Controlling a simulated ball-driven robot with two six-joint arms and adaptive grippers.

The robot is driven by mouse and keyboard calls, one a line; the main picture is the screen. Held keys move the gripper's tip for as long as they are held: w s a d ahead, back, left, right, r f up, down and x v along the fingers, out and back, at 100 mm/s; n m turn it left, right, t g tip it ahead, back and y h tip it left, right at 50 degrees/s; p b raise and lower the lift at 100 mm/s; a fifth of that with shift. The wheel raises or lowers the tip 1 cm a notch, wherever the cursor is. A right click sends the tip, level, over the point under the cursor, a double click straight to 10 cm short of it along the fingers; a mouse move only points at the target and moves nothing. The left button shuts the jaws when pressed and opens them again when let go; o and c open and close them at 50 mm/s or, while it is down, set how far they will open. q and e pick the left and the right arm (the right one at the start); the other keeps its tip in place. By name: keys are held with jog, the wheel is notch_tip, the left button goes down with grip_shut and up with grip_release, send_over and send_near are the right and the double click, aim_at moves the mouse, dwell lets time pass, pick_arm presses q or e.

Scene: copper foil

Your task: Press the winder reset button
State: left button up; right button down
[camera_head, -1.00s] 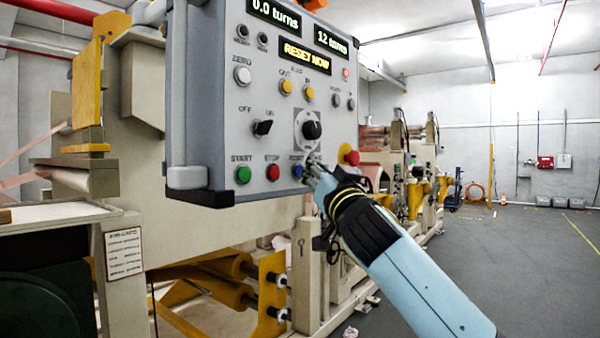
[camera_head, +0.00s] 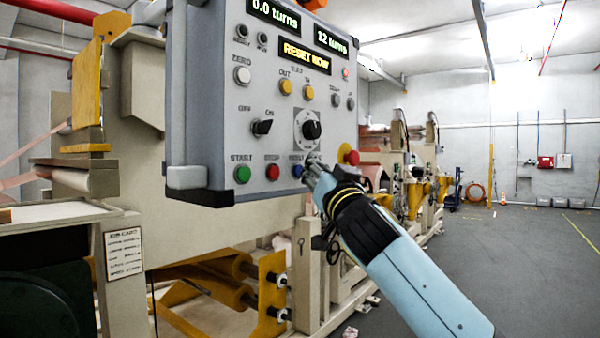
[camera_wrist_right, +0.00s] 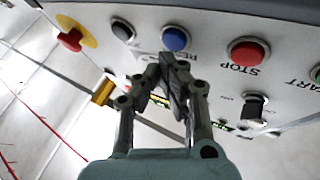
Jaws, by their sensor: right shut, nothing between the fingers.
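The winder control panel (camera_head: 210,120) hangs at the upper middle of the head view, and its display (camera_head: 304,55) reads "RESET NOW". The blue reset button (camera_head: 297,171) is in the bottom row, right of the red stop button (camera_head: 272,172). My right gripper (camera_head: 312,163) is shut and empty, its tips just right of the blue button. In the right wrist view the blue button (camera_wrist_right: 175,39) lies just beyond the shut fingertips (camera_wrist_right: 172,62). I cannot tell whether they touch the panel. My left gripper is not in view.
A green start button (camera_head: 243,174) is at the row's left. A red emergency knob (camera_head: 350,155) on yellow sits right of my fingers, and a black dial (camera_head: 312,130) is above them. Yellow-framed rollers (camera_head: 240,290) lie below the panel. Open floor (camera_head: 500,260) is at the right.

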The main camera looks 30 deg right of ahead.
jog(key=shift+w+a, duration=0.1)
jog(key=shift+w, duration=0.25)
jog(key=shift+w+a, duration=0.15)
jog(key=shift+w, duration=0.25)
dwell(0.8)
jog(key=shift+b, duration=0.3)
jog(key=shift+s+d, duration=0.3)
jog(key=shift+s, duration=0.5)
jog(key=s, duration=0.1)
jog(key=s+d+b, duration=0.1)
jog(key=s, duration=0.1)
jog(key=s+b, duration=0.1)
jog(key=shift+s+d, duration=0.35)
jog(key=shift+s, duration=0.05)
dwell(0.8)
